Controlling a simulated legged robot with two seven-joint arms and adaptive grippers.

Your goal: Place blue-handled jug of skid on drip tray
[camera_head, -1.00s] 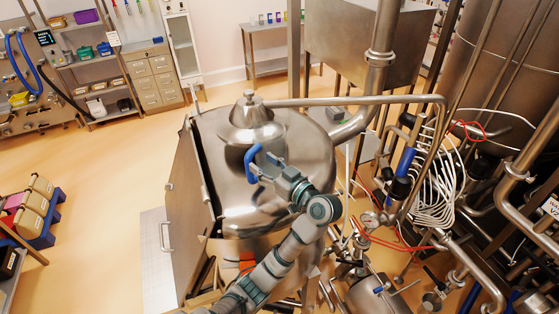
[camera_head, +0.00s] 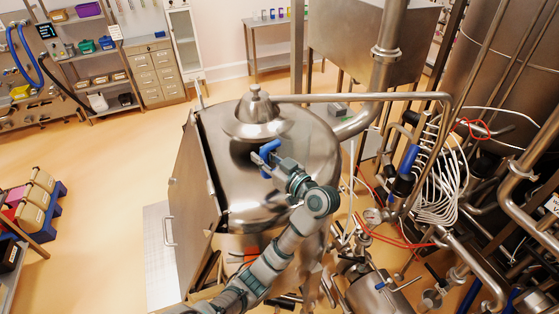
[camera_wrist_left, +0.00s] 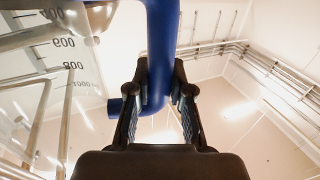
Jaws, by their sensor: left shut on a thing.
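The jug's blue handle (camera_head: 268,150) is in front of the steel hopper's domed lid in the head view. My left gripper (camera_head: 273,160) is shut on this handle and holds it up. In the left wrist view the blue handle (camera_wrist_left: 162,45) runs between the two fingers of the gripper (camera_wrist_left: 158,88). The jug's clear wall with mirrored graduation marks (camera_wrist_left: 70,65) shows at the left there. The clear body is hard to make out in the head view. I cannot pick out the drip tray with certainty. My right gripper is not in view.
The large steel hopper (camera_head: 290,180) stands under and around the held jug. Pipes, valves and coiled white hoses (camera_head: 437,185) crowd the right side. A shelf rack (camera_head: 90,60) and drawers (camera_head: 155,72) stand at the back left. The floor at left is mostly clear.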

